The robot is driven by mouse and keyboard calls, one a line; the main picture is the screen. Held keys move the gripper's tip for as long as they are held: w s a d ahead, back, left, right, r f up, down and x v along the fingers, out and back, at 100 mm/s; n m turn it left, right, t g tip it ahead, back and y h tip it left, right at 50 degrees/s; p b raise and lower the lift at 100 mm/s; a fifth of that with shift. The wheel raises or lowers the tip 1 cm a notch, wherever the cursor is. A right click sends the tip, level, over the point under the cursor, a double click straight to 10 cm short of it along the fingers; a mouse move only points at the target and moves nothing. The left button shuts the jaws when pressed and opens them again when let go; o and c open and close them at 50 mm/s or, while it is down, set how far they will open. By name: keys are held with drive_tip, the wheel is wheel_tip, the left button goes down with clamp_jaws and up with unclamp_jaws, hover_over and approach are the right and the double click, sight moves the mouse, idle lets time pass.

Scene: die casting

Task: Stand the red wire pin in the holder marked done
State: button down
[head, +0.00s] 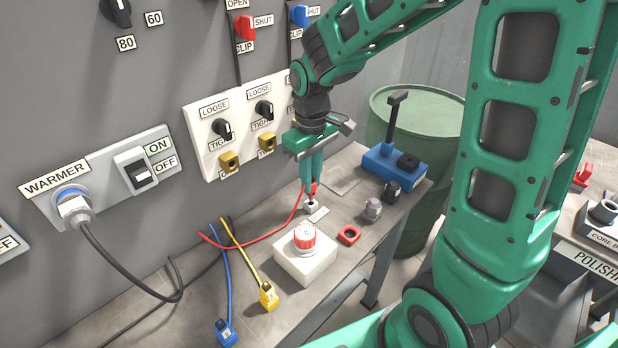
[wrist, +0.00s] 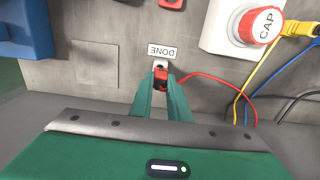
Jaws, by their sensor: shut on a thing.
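My gripper (head: 313,183) is shut on the red wire pin (head: 313,190), fingers pointing down over the bench. In the wrist view the pin (wrist: 161,74) shows between the fingertips (wrist: 161,84). The red wire (head: 258,239) runs from it to the left across the bench. A small pale holder (head: 310,206) is directly below the pin; in the wrist view the holder (wrist: 160,63) sits beside the DONE label (wrist: 163,50). The pin's lower end meets or overlaps the holder; I cannot tell whether it is inside.
A white block with a red-topped CAP (head: 304,268) stands close by in front. A red square piece (head: 349,235), grey knobs (head: 372,210) and a blue block (head: 385,164) are to the right. Blue (head: 224,332) and yellow (head: 268,296) wire plugs lie on the left.

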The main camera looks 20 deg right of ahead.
drive_tip(key=shift+f, duration=1.6)
idle(0.3)
drive_tip(key=c, duration=1.6)
unclamp_jaws()
drive_tip(key=shift+r, duration=0.1)
wheel_tip(320, 180, up, 11)
drive_tip(key=shift+f, duration=0.2)
drive_tip(key=s+d+m, duration=0.3)
drive_tip(key=s+d, duration=0.2)
drive_tip(key=s, duration=0.2)
drive_tip(key=s+d+m, duration=0.4)
drive_tip(key=s+d, duration=0.2)
drive_tip(key=s, duration=0.2)
drive_tip(key=s+d+f+m, duration=0.1)
drive_tip(key=s+d+m, duration=0.3)
drive_tip(key=s+d, duration=0.2)
drive_tip(key=shift+s+d, duration=0.15)
drive_tip(key=shift+s, duration=1.05)
